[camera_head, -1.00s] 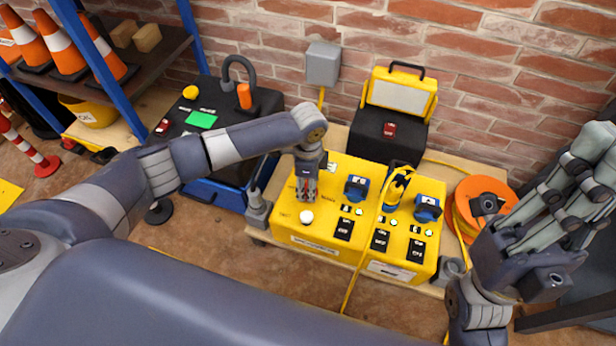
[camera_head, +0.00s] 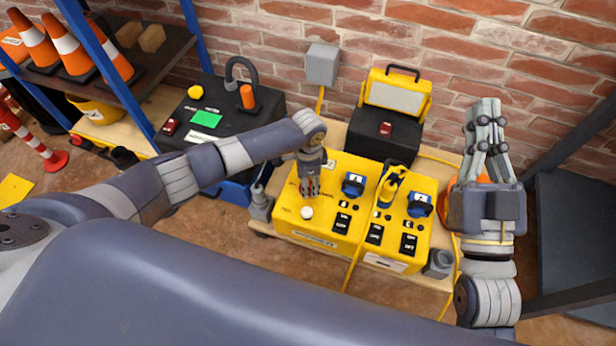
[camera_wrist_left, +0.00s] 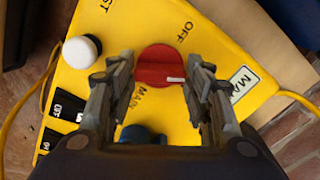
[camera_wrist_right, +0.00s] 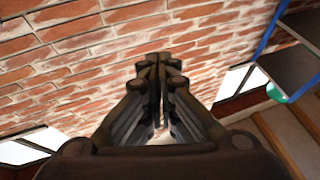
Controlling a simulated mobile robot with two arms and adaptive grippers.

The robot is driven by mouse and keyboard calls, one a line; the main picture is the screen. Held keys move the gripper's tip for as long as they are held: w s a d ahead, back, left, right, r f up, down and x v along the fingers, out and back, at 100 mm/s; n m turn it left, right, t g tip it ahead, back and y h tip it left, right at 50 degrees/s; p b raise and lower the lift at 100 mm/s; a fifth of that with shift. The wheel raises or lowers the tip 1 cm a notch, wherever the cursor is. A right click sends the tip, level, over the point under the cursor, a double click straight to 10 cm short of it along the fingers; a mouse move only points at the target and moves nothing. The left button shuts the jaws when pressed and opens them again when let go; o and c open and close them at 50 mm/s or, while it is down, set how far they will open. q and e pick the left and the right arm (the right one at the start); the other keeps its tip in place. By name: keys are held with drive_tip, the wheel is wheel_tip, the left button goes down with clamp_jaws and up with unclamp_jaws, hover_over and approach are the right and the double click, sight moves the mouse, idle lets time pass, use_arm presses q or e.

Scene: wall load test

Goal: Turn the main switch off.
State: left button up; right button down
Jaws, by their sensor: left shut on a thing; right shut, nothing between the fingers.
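The main switch is a red round knob (camera_wrist_left: 158,62) on the yellow panel box (camera_wrist_left: 225,50), with "OFF" and "MAIN" printed by it. A white mark on the knob points to the right in the left wrist view, not at the "OFF" print. My left gripper (camera_head: 309,188) is shut on the knob, one finger on each side; in the head view it mostly hides the knob. My right gripper (camera_head: 485,112) is shut and empty, raised to the right of the box; its closed fingers also show in the right wrist view (camera_wrist_right: 158,62).
A white button (camera_wrist_left: 82,50) sits beside the knob. The box also bears blue switches (camera_head: 353,184) and black rockets-style switches (camera_head: 342,222). A black case with a yellow work lamp (camera_head: 397,92) stands behind, against the brick wall. A shelf with cones (camera_head: 75,50) is at left.

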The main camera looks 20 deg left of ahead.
use_arm(q)
drive_tip(key=shift+s+n+p, duration=0.1)
drive_tip(key=shift+n+p, duration=0.6)
drive_tip(key=shift+p, duration=0.15)
drive_tip(key=shift+d+n+p, duration=0.1)
drive_tip(key=shift+n+p, duration=0.6)
drive_tip(key=shift+p, duration=0.15)
use_arm(e)
wheel_tip(320, 180, down, 16)
drive_tip(key=s+d+g+h, duration=0.1)
drive_tip(key=d+g+h, duration=0.2)
drive_tip(key=g, duration=0.6)
use_arm(q)
drive_tip(key=shift+n+p, duration=0.9)
drive_tip(key=shift+n, duration=0.1)
drive_tip(key=shift+n+p, duration=0.85)
drive_tip(key=shift+n, duration=0.25)
drive_tip(key=n+p, duration=0.2)
drive_tip(key=n, duration=0.1)
drive_tip(key=shift+n, duration=1.1)
use_arm(e)
drive_tip(key=s+d+f+g+h, duration=0.1)
drive_tip(key=s+d+f+g, duration=0.1)
drive_tip(key=s+f+g, duration=0.2)
drive_tip(key=s+d+f+g+h, duration=0.1)
drive_tip(key=s+f+g, duration=0.4)
drive_tip(key=s, duration=0.5)
drive_tip(key=shift+s+d+f+m+g+h, duration=0.3)
drive_tip(key=shift+d+f+m+h, duration=0.15)
drive_tip(key=shift+d, duration=0.4)
